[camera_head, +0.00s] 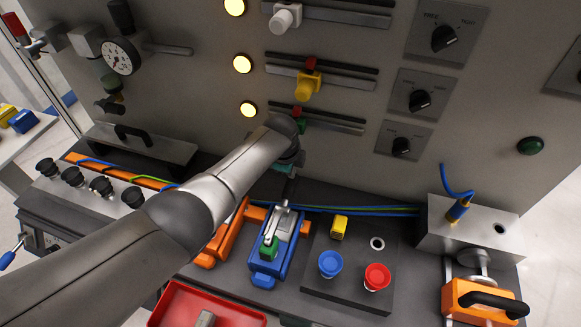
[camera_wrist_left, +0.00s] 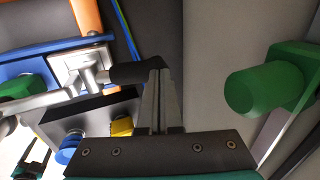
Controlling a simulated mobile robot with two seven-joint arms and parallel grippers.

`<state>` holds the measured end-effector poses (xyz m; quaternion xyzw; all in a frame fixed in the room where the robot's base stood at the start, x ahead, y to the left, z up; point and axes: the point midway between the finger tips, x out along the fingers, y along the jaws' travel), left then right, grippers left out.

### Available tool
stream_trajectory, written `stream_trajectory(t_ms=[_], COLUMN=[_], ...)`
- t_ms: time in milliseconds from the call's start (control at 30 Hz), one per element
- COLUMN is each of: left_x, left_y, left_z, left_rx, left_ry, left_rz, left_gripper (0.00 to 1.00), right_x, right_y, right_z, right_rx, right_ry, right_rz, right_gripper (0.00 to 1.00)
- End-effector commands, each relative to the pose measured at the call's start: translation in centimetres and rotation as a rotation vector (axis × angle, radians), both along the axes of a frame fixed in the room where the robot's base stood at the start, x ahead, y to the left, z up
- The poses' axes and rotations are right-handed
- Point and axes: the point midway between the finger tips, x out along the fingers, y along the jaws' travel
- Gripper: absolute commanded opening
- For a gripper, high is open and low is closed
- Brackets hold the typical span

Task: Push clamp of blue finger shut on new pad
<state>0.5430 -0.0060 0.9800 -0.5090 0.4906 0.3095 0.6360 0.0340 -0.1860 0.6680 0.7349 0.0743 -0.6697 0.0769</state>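The blue finger (camera_head: 264,272) lies on the dark bench with a metal clamp (camera_head: 281,222) on its top. A green pad (camera_head: 268,248) sits at the finger's near end. In the left wrist view, the blue finger (camera_wrist_left: 30,66), the metal clamp (camera_wrist_left: 82,66) and its black handle (camera_wrist_left: 138,73) show at left. My left gripper (camera_wrist_left: 161,76) has its fingers together, with their tips by the end of that handle; I cannot tell whether they touch. In the head view, my left gripper (camera_head: 286,168) is mostly hidden by its arm. My right gripper is not in view.
An orange finger (camera_head: 222,240) lies left of the blue one. A red tray (camera_head: 190,308) is in front. A dark block with a blue button (camera_head: 330,263) and a red button (camera_head: 377,276) is at right. The panel's green knob (camera_wrist_left: 258,90) is close to my left gripper.

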Motion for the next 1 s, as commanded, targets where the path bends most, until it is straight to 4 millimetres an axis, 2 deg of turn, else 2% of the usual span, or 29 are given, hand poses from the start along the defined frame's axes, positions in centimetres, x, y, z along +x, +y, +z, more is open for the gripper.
stream_trajectory(t_ms=[267, 567, 1000], left_x=[-0.5, -1.8, -3.7], left_y=[0.2, 0.6, 1.2], left_z=[1.8, 5.2, 10.9], left_rx=[-0.001, -0.001, -0.002], left_ry=[-0.001, -0.002, -0.002], left_rz=[-0.001, 0.000, 0.000], left_gripper=[0.00, 0.00, 0.00], right_x=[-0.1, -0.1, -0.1], right_y=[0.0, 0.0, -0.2], right_z=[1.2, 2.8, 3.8], right_rx=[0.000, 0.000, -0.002], right_ry=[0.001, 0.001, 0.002], right_rz=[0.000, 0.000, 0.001], right_gripper=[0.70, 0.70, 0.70])
